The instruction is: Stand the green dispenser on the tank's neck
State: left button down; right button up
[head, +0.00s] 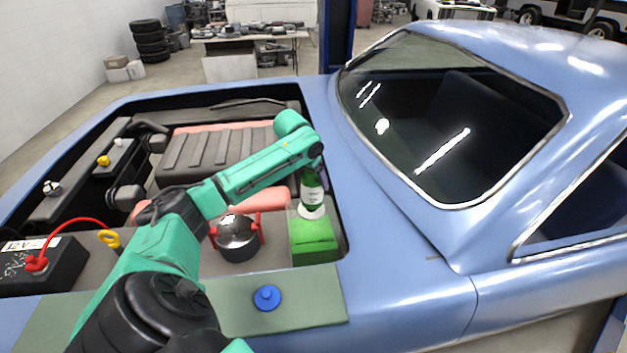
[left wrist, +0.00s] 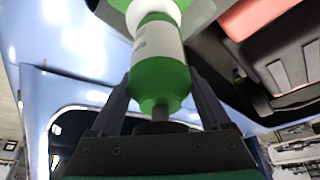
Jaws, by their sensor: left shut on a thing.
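The green dispenser (head: 312,188), a bottle with a white label, stands roughly upright above the green tank (head: 314,245) in the engine bay. It also shows in the left wrist view (left wrist: 160,75), between both fingers. My left gripper (head: 313,163) is shut on the dispenser near its upper end; the arm hides part of the fingers. A white flared piece (head: 311,211) shows at the dispenser's lower end, over the tank's top. The tank's neck is hidden there, and I cannot tell whether the dispenser touches it. My right gripper is not in view.
A blue cap (head: 267,297) lies on the green fender mat (head: 325,297). A dark round pot with red handles (head: 237,240) stands left of the tank. The battery (head: 38,268) with its red cable is far left. The car's windscreen (head: 450,125) rises at right.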

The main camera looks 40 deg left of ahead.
pick_arm(q)
jog(key=shift+s+d+f, duration=0.1)
jog(key=shift+d+f, duration=0.05)
jog(key=shift+f, duration=0.35)
jog(key=shift+s+d+f, duration=0.1)
jog(key=shift+s, duration=0.05)
grip_release()
jog(key=shift+f, duration=0.15)
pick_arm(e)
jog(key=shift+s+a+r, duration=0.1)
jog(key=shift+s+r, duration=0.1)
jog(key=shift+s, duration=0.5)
pick_arm(q)
jog(key=shift+s+r, duration=0.15)
jog(key=shift+r, duration=0.3)
jog(key=b+v, duration=0.3)
jog(key=v, duration=0.8)
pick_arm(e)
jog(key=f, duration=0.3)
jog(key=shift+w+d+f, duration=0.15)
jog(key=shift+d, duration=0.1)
pick_arm(q)
jog(key=shift+s+r, duration=0.1)
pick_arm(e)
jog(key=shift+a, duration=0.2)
